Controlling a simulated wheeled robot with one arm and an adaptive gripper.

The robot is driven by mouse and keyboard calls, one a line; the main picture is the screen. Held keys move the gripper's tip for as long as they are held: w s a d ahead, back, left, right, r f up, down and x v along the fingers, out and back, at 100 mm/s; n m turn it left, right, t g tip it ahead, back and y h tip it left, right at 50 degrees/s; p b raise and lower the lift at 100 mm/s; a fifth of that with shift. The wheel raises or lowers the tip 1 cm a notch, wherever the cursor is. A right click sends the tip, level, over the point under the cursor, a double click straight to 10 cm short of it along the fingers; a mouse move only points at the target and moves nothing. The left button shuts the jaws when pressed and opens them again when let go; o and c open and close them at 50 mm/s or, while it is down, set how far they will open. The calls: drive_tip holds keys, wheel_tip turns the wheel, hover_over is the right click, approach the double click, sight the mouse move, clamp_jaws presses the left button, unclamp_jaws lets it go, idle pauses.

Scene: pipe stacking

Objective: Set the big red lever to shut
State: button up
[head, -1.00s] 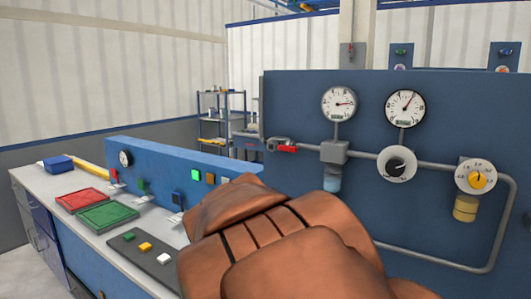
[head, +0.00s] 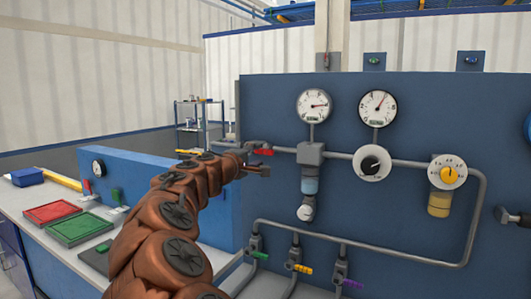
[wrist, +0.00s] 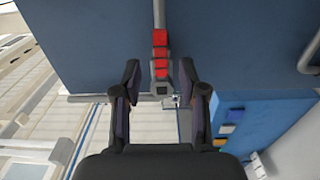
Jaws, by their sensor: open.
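The red lever (head: 263,152) sits on a valve in the horizontal pipe at the left end of the blue panel. In the head view its handle lies along the pipe, pointing right. In the wrist view the segmented red lever (wrist: 161,52) lies in line with the pipe, ahead of and between my fingers. My gripper (head: 258,170) is just below and in front of the lever in the head view. In the wrist view my gripper (wrist: 160,70) is open and empty, with a finger on either side of the lever and a gap to each. Contact is not visible.
Gauges (head: 313,105), a black dial (head: 371,163) and a yellow dial (head: 448,173) are on the panel right of the lever. Green (head: 259,255), yellow (head: 299,268) and purple (head: 350,283) handles sit below. A bench with red (head: 52,212) and green trays (head: 80,229) stands left.

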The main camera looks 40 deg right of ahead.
sight(264, 152)
drive_tip(key=shift+p+x, duration=0.6)
drive_tip(key=shift+x, duration=2.45)
clamp_jaws()
